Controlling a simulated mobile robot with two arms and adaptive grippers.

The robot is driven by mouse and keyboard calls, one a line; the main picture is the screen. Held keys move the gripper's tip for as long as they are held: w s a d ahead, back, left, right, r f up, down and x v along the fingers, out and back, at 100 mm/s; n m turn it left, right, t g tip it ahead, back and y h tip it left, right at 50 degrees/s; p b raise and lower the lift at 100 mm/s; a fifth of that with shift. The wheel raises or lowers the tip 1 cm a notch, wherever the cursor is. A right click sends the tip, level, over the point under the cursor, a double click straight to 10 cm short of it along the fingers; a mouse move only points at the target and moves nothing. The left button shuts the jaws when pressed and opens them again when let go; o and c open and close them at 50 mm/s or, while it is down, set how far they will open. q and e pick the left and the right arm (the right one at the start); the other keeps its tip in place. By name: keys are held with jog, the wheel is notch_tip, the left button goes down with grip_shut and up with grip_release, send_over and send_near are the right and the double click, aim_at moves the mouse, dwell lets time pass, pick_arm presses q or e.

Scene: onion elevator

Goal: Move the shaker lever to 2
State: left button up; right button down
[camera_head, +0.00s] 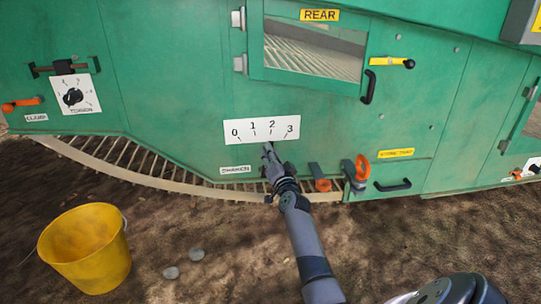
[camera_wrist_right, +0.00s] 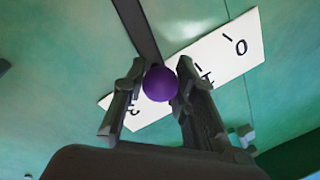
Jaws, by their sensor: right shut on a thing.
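The shaker scale is a white plate (camera_head: 262,131) marked 0, 1, 2, 3 on the green machine wall, with a "SHAKER" label (camera_head: 235,169) below it. My right gripper (camera_head: 268,152) is at the plate's lower edge, under the mark 2. In the right wrist view, the shaker lever is a dark bar (camera_wrist_right: 137,28) with a purple round knob (camera_wrist_right: 160,84). The right gripper's fingers (camera_wrist_right: 161,76) are shut on this knob, one on each side. The 0 shows at the right there, and the knob covers the area around 2. In the head view the gripper mostly hides the lever. My left gripper is not in view.
Two orange-handled levers (camera_head: 361,168) (camera_head: 319,177) stand just right of the right gripper. A yellow bucket (camera_head: 85,247) and two round onion-like lumps (camera_head: 183,262) are on the bare ground at left. A hatch with a black handle (camera_head: 368,86) is above.

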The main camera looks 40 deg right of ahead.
jog(key=c, duration=1.3)
grip_release()
jog(key=shift+s, duration=0.1)
jog(key=v, duration=1.2)
